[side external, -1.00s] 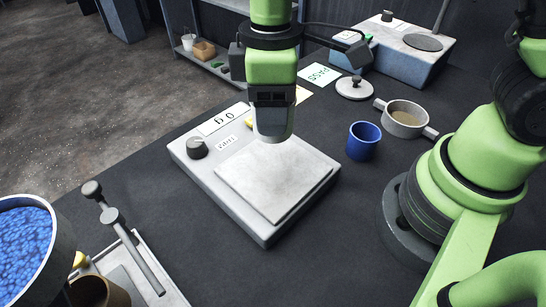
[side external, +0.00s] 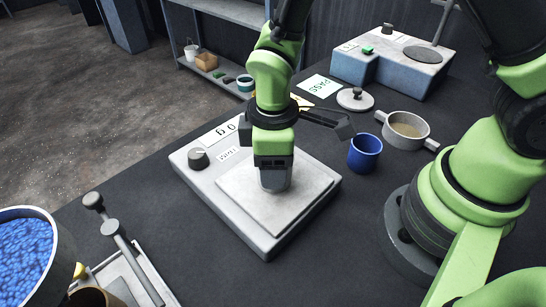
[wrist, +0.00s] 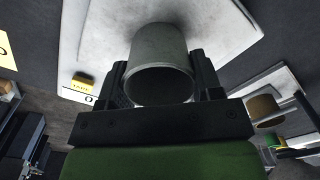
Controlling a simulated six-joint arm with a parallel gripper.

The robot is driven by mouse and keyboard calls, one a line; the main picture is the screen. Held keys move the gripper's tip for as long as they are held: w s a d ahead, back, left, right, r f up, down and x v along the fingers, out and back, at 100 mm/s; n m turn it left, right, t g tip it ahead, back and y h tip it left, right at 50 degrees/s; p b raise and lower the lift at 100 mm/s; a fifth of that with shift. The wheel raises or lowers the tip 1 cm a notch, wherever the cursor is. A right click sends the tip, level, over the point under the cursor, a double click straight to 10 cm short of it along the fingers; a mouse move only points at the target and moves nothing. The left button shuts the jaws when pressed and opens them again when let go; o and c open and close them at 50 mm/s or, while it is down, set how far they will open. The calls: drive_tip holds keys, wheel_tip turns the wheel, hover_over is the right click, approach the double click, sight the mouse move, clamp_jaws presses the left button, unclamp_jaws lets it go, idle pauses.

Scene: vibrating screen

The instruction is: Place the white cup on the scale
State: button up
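The white cup (wrist: 158,50) is between the two fingers of my gripper (wrist: 160,85) in the wrist view, with its open rim toward the camera. In the side view the cup (side external: 274,181) shows as a pale grey shape below my gripper (side external: 273,165), over the middle of the plate. The scale (side external: 228,196) is a light grey box with a square weighing plate (side external: 305,186), a dark knob and a number display. The cup's base appears at or very near the plate; I cannot tell whether it touches. The fingers lie against both sides of the cup.
A blue cup (side external: 365,152) stands right of the scale, with a two-handled pot (side external: 405,130) and a round lid (side external: 355,99) behind it. A grey-blue device (side external: 375,68) is at the back. A bucket of blue pellets (side external: 22,255) and a tray (side external: 120,275) are front left.

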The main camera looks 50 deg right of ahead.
drive_tip(key=o, duration=0.4)
drive_tip(key=shift+r, duration=0.1)
wheel_tip(320, 180, up, 12)
drive_tip(key=s+d+r+m+t+y, duration=0.1)
drive_tip(key=s+d+r+m+t, duration=0.6)
drive_tip(key=s+d+r+m, duration=0.2)
drive_tip(key=shift+s+d+r+m+y, duration=0.35)
drive_tip(key=shift+s+r+m, duration=0.7)
drive_tip(key=shift+m, duration=1.05)
drive_tip(key=shift+w+a+r, duration=0.1)
